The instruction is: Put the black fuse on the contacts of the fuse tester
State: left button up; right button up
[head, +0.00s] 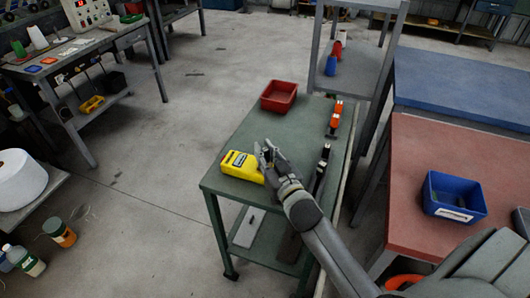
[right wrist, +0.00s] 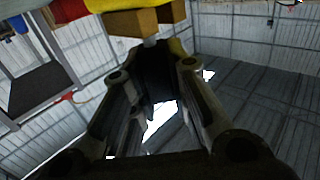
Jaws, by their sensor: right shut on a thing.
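The yellow fuse tester (head: 240,167) lies on the green cart top near its left edge. My right gripper (head: 265,156) is at the tester's right end, low over the cart. In the right wrist view, my right gripper (right wrist: 152,75) is shut on the black fuse (right wrist: 156,68), a dark piece between the fingertips with a pale end. That end is close to a yellow-brown block (right wrist: 146,22) on the tester; I cannot tell whether they touch. The contacts are not clearly seen. My left gripper is not in view.
A red bin (head: 279,96) stands at the back of the green cart (head: 222,187). Orange items (head: 335,118) and a dark tool (head: 322,168) lie on its right side. A blue bin (head: 454,195) stands on the red bench at right. The cart's front is clear.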

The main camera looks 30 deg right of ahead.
jog(key=shift+f, duration=0.1)
jog(key=shift+s+f+b, duration=0.15)
jog(key=shift+f+b, duration=0.2)
jog(key=shift+f, duration=0.2)
jog(key=o, duration=0.8)
jog(key=shift+f, duration=0.2)
jog(key=shift+r, duration=0.2)
jog(key=shift+r+p, duration=0.4)
jog(key=shift+p, duration=0.05)
jog(key=s, duration=0.3)
jog(key=s+b, duration=0.1)
jog(key=s, duration=0.6)
jog(key=shift+s+a+r, duration=0.15)
jog(key=shift+s+a, duration=0.05)
jog(key=shift+a, duration=0.1)
jog(key=shift+s+r, duration=0.15)
jog(key=shift+s, duration=0.55)
